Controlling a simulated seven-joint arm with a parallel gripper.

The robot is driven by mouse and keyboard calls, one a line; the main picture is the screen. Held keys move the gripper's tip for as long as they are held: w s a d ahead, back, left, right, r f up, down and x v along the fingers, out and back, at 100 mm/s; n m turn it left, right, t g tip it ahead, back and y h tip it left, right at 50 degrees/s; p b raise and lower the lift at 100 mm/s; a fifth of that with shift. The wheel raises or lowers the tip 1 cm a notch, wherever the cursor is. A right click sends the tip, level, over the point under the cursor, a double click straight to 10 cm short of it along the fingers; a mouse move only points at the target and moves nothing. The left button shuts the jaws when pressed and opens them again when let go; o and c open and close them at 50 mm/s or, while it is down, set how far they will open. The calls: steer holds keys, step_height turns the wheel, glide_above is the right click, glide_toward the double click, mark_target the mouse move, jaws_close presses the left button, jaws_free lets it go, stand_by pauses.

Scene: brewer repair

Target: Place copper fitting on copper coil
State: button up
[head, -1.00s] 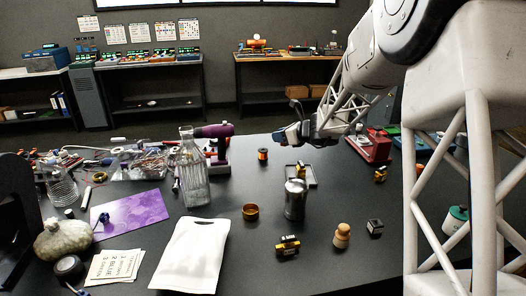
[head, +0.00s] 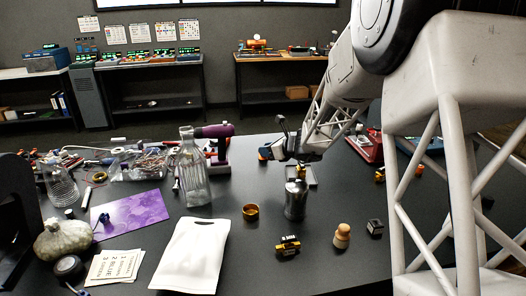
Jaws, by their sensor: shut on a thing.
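My gripper (head: 299,169) is low over the table, pointing down, just behind and above a silver canister (head: 295,200). A small brass-coloured piece (head: 300,173) shows at its fingertips. It looks like the fitting in the jaws, though the fingers are small and dark and the grip itself is not clear. A round open copper-gold ring or cup (head: 250,211) sits on the table left of the canister, apart from the gripper.
A grey tray (head: 313,178) lies behind the canister. A yellow-black block (head: 288,246), a wooden peg figure (head: 342,236) and a dark cube (head: 375,227) stand in front. A glass bottle (head: 193,170), purple drill (head: 215,140) and white bag (head: 192,255) are at left.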

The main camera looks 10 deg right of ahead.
steer(key=w, duration=0.5)
steer(key=w+f, duration=0.1)
steer(key=w, duration=1)
steer(key=shift+a+f, duration=0.1)
steer(key=shift+f, duration=0.15)
steer(key=shift+f, duration=1.75)
steer(key=shift+f, duration=0.1)
steer(key=o, duration=0.9)
steer(key=shift+o, duration=0.2)
